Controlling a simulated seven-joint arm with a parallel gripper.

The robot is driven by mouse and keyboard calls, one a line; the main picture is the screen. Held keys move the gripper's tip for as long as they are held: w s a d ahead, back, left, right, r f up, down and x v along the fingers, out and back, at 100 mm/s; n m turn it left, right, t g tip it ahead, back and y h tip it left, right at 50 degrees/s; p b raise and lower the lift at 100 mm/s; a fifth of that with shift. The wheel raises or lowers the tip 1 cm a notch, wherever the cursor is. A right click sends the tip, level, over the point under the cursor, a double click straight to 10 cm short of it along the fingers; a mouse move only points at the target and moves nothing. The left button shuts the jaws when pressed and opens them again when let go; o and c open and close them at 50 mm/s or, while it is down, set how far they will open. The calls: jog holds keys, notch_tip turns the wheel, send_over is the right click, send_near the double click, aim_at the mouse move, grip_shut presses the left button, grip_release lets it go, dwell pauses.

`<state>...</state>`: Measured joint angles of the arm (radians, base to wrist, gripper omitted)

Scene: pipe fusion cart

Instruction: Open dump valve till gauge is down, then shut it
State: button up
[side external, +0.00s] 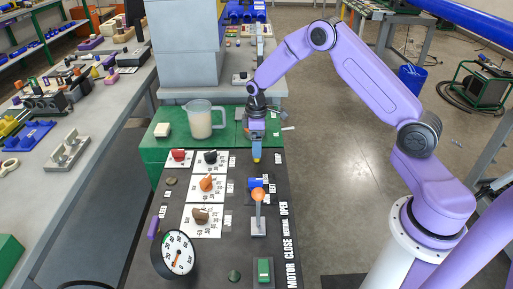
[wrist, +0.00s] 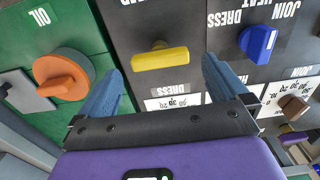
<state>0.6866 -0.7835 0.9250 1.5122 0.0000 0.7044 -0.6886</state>
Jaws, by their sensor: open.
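My gripper (side external: 256,138) is above the far end of the black panel, pointing down. In the wrist view my gripper (wrist: 161,68) is open and empty, its two blue fingers wide apart. A yellow bar handle (wrist: 160,57) on a dark plate shows between and beyond the fingertips, with no visible contact. No readable label marks any control as the dump valve. The round white gauge (side external: 178,252) stands at the panel's near left, its orange needle pointing roughly downward; its figures are too small to read.
A lever with an orange ball (side external: 257,195) stands near a blue knob (side external: 256,184). Red (side external: 178,155), black (side external: 210,156), orange (side external: 207,184) and brown (side external: 200,215) knobs sit to the left. A jug (side external: 201,120) stands on the green surface behind. An orange knob (wrist: 60,75) is beside the left finger.

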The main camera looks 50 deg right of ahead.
jog(key=shift+f, duration=1.45)
jog(key=c, duration=1)
jog(key=shift+o, duration=0.2)
